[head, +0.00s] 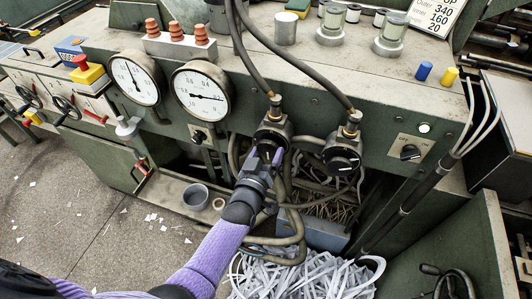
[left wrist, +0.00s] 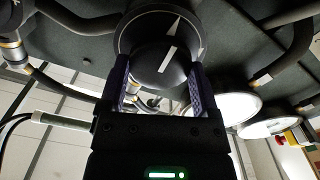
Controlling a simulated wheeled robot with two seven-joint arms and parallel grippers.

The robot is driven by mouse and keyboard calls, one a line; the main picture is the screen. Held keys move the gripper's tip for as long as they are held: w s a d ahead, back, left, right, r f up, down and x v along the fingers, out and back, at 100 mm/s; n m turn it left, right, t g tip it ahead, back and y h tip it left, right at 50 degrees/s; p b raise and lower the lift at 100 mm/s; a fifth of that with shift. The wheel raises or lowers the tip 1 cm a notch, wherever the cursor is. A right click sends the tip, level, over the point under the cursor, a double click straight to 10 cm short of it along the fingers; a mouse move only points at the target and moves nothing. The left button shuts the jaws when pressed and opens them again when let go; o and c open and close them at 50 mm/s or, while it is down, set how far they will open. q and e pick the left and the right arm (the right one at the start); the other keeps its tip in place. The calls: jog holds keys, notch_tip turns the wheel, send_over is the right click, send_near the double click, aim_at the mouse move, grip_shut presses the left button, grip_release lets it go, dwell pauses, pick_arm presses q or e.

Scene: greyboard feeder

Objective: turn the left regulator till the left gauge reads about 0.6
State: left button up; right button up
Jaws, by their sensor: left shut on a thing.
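The left regulator (head: 272,132) is a black round valve with a brass hose fitting on the green machine front. My left gripper (head: 266,158) reaches up to it from below and is shut on its knob. In the left wrist view the black knob (left wrist: 168,62) with a white pointer line sits between the two fingers (left wrist: 159,88). The left gauge (head: 136,82) has a white dial; its dark needle points up and slightly left, and the numbers are too small to read. The right gauge (head: 202,95) has its needle pointing right. My right gripper is not in view.
The right regulator (head: 342,153) is close on the right. Hoses (head: 290,215) hang around my left gripper and wrist. A bin of paper shreds (head: 300,277) stands below. Open floor (head: 60,200) is at left.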

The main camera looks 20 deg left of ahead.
pick_arm(q)
jog(key=shift+f+m, duration=0.15)
jog(key=shift+m, duration=0.55)
jog(key=o, duration=1.1)
jog(key=shift+s, duration=0.15)
jog(key=s+p, duration=0.2)
jog(key=s, duration=0.7)
jog(key=shift+s+a, duration=0.15)
jog(key=shift+s, duration=0.2)
